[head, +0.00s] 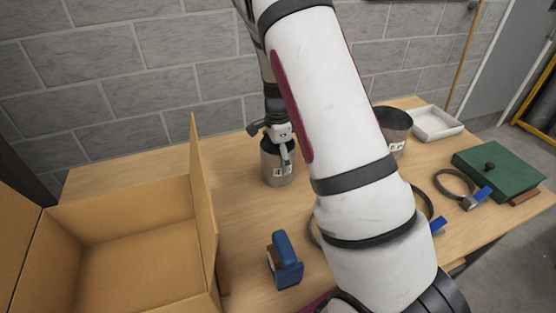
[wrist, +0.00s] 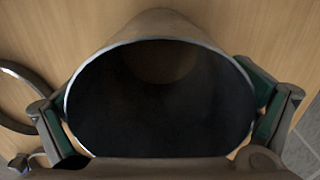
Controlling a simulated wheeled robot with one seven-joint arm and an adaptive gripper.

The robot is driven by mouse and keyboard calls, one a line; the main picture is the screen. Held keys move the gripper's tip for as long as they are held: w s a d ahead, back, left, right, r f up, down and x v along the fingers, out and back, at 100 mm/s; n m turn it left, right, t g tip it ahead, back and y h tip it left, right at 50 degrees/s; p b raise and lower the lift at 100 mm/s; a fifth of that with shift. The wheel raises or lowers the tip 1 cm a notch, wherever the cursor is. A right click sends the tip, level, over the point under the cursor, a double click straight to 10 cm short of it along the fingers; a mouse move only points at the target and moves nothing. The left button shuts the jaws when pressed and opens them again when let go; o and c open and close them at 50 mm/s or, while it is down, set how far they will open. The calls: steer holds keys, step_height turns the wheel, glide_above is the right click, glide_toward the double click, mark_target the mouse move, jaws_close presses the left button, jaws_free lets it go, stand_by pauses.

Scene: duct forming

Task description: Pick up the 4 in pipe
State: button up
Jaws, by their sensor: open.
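A short grey metal pipe (head: 278,168) with a small white label stands upright on the wooden table. The label is too small to read. My gripper (head: 279,148) is at its top rim, pointing down. In the wrist view my gripper (wrist: 157,120) is open, with one finger at each side of the pipe (wrist: 165,14). The pipe's round dark opening fills most of that view. Whether the fingers touch the wall I cannot tell.
An open cardboard box (head: 130,270) is at the left, its raised flap left of the pipe. Clamp rings (head: 455,183), a green case (head: 497,171) and a white tray (head: 433,124) are right. A block wall stands behind.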

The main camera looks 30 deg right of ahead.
steer(key=shift+c, duration=0.2)
steer(key=c, duration=1.1)
steer(key=shift+o, duration=0.2)
